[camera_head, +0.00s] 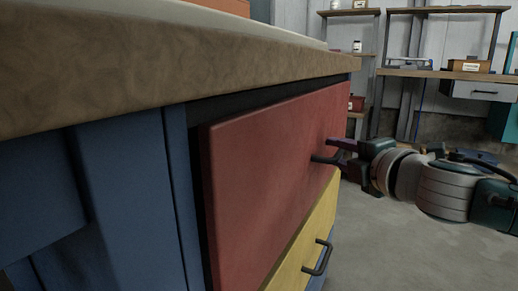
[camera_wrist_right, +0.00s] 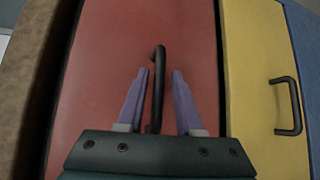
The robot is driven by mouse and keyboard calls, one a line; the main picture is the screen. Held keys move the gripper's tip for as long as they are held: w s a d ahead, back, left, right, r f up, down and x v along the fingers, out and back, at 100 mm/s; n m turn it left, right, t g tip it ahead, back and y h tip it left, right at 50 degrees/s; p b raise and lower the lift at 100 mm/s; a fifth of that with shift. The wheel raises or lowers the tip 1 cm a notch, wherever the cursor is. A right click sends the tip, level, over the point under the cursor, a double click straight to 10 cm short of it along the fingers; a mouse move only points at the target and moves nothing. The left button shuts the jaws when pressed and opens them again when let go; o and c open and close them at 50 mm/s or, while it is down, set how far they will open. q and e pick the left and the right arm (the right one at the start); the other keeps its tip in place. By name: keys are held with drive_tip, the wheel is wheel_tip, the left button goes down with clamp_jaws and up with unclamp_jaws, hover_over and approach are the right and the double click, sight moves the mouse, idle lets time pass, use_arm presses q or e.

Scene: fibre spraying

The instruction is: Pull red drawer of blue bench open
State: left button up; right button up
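The red drawer (camera_head: 262,165) is in the side of the blue bench (camera_head: 125,190), under the worktop. A dark gap shows above and beside its front; I cannot tell whether it is slightly out. It also fills the middle of the right wrist view (camera_wrist_right: 110,65). Its dark bar handle (camera_wrist_right: 159,75) runs between the purple fingers of my right gripper (camera_wrist_right: 160,75). These fingers are apart, one on each side of the handle, with a gap visible to the right finger. In the head view my right gripper (camera_head: 336,153) is at the handle (camera_head: 322,159). My left gripper is not in view.
A yellow drawer (camera_head: 296,255) with a dark handle (camera_head: 318,258) is below the red one. The thick brown worktop edge (camera_head: 180,75) overhangs the drawers. Open grey floor (camera_head: 400,255) lies to the right. A shelved workbench (camera_head: 430,73) stands farther back.

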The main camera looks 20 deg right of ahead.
drive_tip(key=shift+w, duration=0.1)
clamp_jaws()
idle(1.0)
